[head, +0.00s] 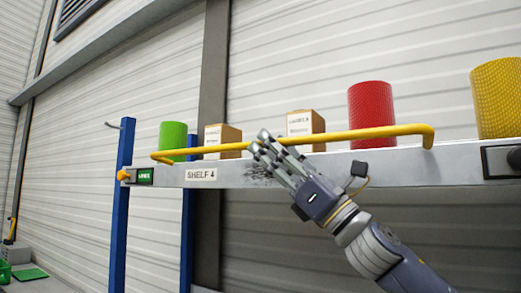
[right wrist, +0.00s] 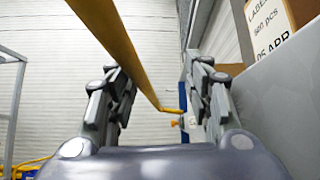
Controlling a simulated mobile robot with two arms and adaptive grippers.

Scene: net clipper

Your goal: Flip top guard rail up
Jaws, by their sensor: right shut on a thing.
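The yellow guard rail (head: 370,133) is a long bar with bent ends, running along the front of the shelf marked SHELF 4 (head: 200,174). In the head view it shows just above the top edge of the grey shelf beam. My right gripper (head: 262,142) is shut on the rail left of its middle, and its fingers hide a short part of it. In the right wrist view the rail (right wrist: 127,50) runs diagonally between the two fingers (right wrist: 160,80). My left gripper is not in view.
On the shelf stand a green cylinder (head: 172,136), two cardboard boxes (head: 229,134) (head: 305,123), a red cylinder (head: 371,110) and a yellow cylinder (head: 497,95). A blue upright (head: 122,215) stands at the left end. The space below the beam looks clear.

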